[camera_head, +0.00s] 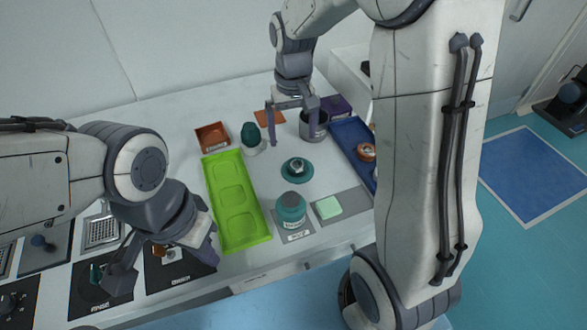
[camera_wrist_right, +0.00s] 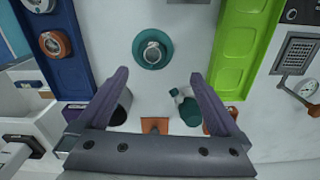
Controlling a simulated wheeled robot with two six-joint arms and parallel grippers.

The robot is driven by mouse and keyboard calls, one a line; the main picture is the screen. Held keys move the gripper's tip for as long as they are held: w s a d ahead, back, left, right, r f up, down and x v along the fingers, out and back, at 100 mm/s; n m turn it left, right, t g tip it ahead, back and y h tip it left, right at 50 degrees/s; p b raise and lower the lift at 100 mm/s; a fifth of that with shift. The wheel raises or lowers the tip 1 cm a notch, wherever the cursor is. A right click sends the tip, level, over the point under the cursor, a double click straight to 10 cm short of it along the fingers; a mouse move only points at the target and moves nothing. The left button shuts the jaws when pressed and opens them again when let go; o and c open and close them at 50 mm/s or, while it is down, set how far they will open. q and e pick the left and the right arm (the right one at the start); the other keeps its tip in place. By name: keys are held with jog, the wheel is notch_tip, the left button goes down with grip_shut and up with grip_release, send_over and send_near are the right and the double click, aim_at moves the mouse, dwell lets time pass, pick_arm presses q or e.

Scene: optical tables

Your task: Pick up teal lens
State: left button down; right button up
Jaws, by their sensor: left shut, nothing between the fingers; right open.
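A teal disc with a silver ring on top (camera_head: 297,169) lies on the white table and looks like the teal lens. It also shows in the right wrist view (camera_wrist_right: 152,51), just beyond the fingertips. My right gripper (camera_head: 294,140) is open and empty, above the table on the far side of the disc, pointing down. Its two fingers (camera_wrist_right: 160,75) stand wide apart in the wrist view, with the disc ahead of the gap.
A teal jar (camera_head: 291,208) stands in front of the disc. A teal-topped piece (camera_head: 251,138) stands behind left, and a dark cup (camera_head: 313,127) behind right. A green tray (camera_head: 256,228) lies to the left, a blue tray (camera_head: 345,133) to the right.

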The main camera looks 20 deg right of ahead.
send_over(297, 164)
jog(key=shift+m, duration=0.3)
notch_tip(297, 164, down, 5)
jog(key=shift+d+f, duration=0.1)
jog(key=shift+s+f+p, duration=0.1)
jog(key=shift+f+p, duration=0.2)
jog(key=shift+f, duration=2.8)
jog(key=c, duration=1.4)
jog(key=shift+r, duration=0.1)
jog(key=shift+c, duration=0.2)
